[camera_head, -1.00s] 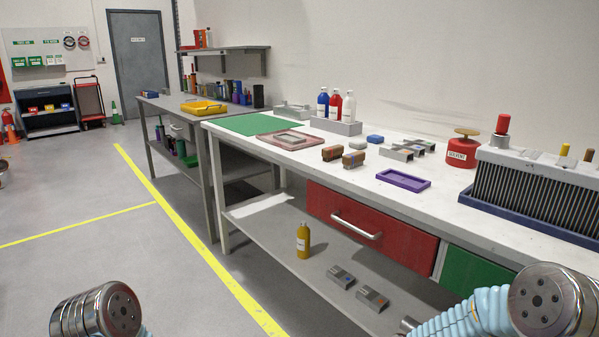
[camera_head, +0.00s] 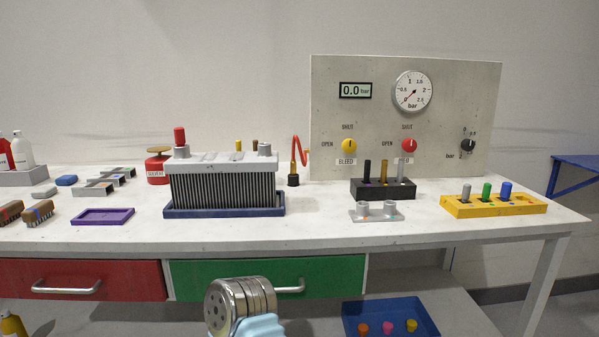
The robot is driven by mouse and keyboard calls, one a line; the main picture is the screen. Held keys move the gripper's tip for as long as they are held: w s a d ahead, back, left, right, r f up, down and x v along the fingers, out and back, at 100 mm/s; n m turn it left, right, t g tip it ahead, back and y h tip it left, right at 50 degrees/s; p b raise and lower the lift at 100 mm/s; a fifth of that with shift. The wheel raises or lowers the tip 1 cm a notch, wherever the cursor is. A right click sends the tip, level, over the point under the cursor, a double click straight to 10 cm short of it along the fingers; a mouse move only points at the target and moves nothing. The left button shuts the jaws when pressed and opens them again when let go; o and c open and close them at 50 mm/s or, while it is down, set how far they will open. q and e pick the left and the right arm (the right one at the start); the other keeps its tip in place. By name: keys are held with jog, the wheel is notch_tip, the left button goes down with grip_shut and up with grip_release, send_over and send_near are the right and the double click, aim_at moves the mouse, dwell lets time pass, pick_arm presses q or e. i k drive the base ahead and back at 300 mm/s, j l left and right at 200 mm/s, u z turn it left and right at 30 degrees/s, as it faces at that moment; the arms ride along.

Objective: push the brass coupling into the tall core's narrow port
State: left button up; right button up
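A finned core (camera_head: 226,190) with a grey top stands upright in a dark blue tray (camera_head: 224,211) on the white bench. A red plug (camera_head: 180,136) stands in its left port. A grey port (camera_head: 264,149) on its right end looks empty; its bore is too small to see. Right of the core, a red hose (camera_head: 301,152) arches down to a brass coupling (camera_head: 293,168), which stands upright in a small dark holder, apart from the core. A metal joint of my arm shows at the bottom centre, but neither gripper is in view.
A gauge panel (camera_head: 455,95) reading 0.0 bar stands behind a black peg holder (camera_head: 382,190), a grey two-port fitting (camera_head: 376,212) and a yellow peg block (camera_head: 493,206). A red solvent can (camera_head: 157,168) and purple tray (camera_head: 103,216) are left. The bench front before the core is clear.

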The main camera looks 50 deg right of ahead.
aim_at(222, 182)
jog(key=z, duration=1.65)
